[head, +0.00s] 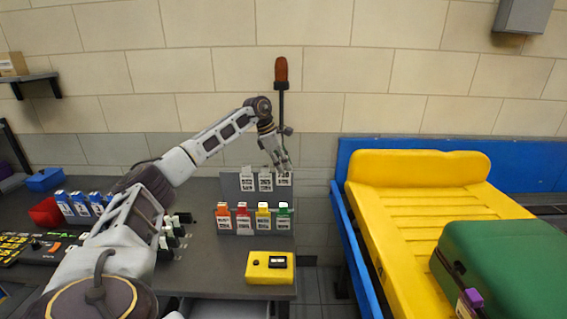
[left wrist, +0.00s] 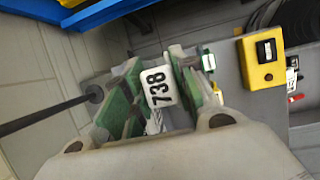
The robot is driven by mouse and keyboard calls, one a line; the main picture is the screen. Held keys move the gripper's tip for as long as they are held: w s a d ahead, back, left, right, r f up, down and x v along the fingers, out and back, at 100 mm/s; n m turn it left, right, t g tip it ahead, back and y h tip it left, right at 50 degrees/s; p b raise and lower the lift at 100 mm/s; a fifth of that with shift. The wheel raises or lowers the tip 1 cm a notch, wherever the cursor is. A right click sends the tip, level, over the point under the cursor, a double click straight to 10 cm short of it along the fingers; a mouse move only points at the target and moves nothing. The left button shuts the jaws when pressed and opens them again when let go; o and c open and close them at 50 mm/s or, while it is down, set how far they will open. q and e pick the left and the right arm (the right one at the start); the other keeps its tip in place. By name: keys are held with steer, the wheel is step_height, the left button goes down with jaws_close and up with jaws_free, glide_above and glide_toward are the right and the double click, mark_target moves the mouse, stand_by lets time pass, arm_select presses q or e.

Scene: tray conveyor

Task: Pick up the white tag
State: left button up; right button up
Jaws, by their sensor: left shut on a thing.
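A white tag (left wrist: 158,86) with the number 738 sits between the fingers of my left gripper (left wrist: 150,90) in the left wrist view. The gripper is shut on it. In the head view my left gripper (head: 282,166) is at the upper right of the grey rack (head: 229,190), by the row of white tags (head: 248,180). The fingers partly cover the tag there, and I cannot tell whether it is clear of the rack. My right gripper is not in view.
Orange, red, yellow and green tags (head: 263,216) hang on the rack's lower row. A yellow box (head: 269,267) stands in front. A blue-edged conveyor (head: 345,230) with a yellow tray (head: 405,215) and green suitcase (head: 510,262) is at right.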

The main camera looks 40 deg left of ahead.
arm_select(q)
steer(key=s+d+b, duration=0.1)
steer(key=s+d, duration=0.4)
steer(key=s, duration=0.1)
steer(key=shift+s+d+b, duration=0.15)
steer(key=shift+d+b, duration=0.1)
steer(key=shift+b, duration=0.05)
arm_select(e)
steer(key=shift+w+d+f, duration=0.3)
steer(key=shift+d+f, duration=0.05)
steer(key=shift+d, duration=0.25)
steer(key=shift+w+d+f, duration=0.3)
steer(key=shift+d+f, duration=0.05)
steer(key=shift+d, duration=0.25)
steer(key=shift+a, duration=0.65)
arm_select(q)
steer(key=shift+r, duration=0.1)
